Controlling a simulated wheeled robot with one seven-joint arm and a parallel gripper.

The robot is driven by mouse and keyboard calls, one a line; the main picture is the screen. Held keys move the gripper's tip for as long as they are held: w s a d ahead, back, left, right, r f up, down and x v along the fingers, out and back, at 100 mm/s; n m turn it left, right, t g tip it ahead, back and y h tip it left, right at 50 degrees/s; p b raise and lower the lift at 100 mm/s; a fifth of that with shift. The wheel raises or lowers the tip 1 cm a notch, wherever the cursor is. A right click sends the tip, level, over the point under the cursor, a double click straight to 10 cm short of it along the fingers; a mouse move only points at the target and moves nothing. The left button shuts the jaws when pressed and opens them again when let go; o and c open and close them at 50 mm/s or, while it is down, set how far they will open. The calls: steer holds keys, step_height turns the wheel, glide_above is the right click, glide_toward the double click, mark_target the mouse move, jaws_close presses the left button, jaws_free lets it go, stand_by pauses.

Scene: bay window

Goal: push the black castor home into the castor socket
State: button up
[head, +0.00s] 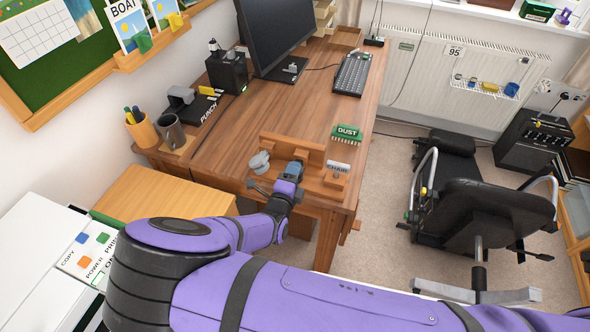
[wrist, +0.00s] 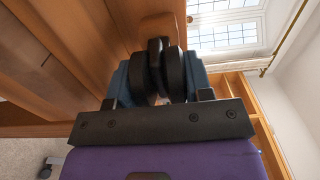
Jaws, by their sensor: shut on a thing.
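My gripper (head: 291,171) is at the front edge of the desk, in front of a small wooden stand (head: 275,145). In the wrist view its blue-grey jaws (wrist: 157,80) are shut on the black castor (wrist: 155,65), a pair of dark wheels side by side. A rounded wooden block (wrist: 159,27) lies just beyond the castor, close to it or touching; I cannot tell which. The castor socket's opening is not visible, so I cannot tell how far the castor sits in it. In the head view the castor is hard to make out at my gripper.
A grey round-topped object (head: 260,162) stands left of my gripper. The desk (head: 245,122) is clear behind the stand. A black wheeled chair (head: 490,210) stands at right.

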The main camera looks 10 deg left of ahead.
steer(key=shift+s, duration=0.8)
stand_by(0.5)
steer(key=shift+s+a, duration=0.2)
steer(key=shift+s, duration=1.45)
